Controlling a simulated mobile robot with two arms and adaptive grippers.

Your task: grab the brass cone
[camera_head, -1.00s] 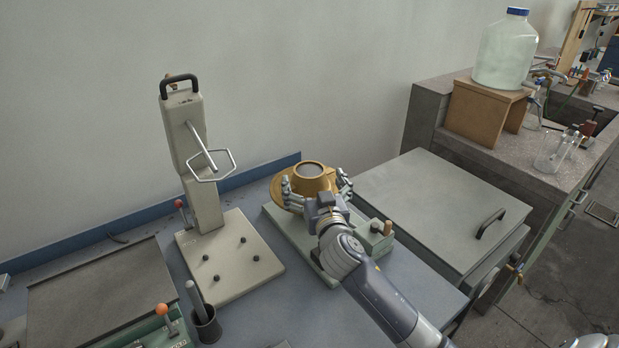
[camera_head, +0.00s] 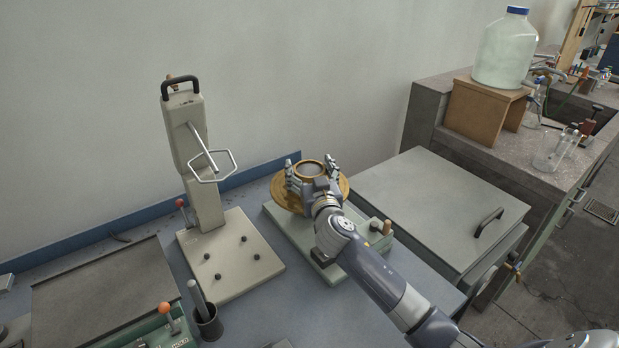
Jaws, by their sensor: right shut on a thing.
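The brass cone (camera_head: 309,175) stands on the round brass disc (camera_head: 282,199) of a pale green apparatus at the middle of the bench, its round opening facing up. My right gripper (camera_head: 310,172) comes in from the lower right with a finger on each side of the cone, near its upper part, and is shut on it. The hand hides the front of the cone, so I cannot tell whether its base touches the disc. My left gripper is not in view.
A beige stand (camera_head: 240,262) with an upright column and wire handle is left of the cone. A black cup (camera_head: 208,326) holding a rod stands in front. A grey lidded box (camera_head: 440,200) is close on the right. The wall is behind.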

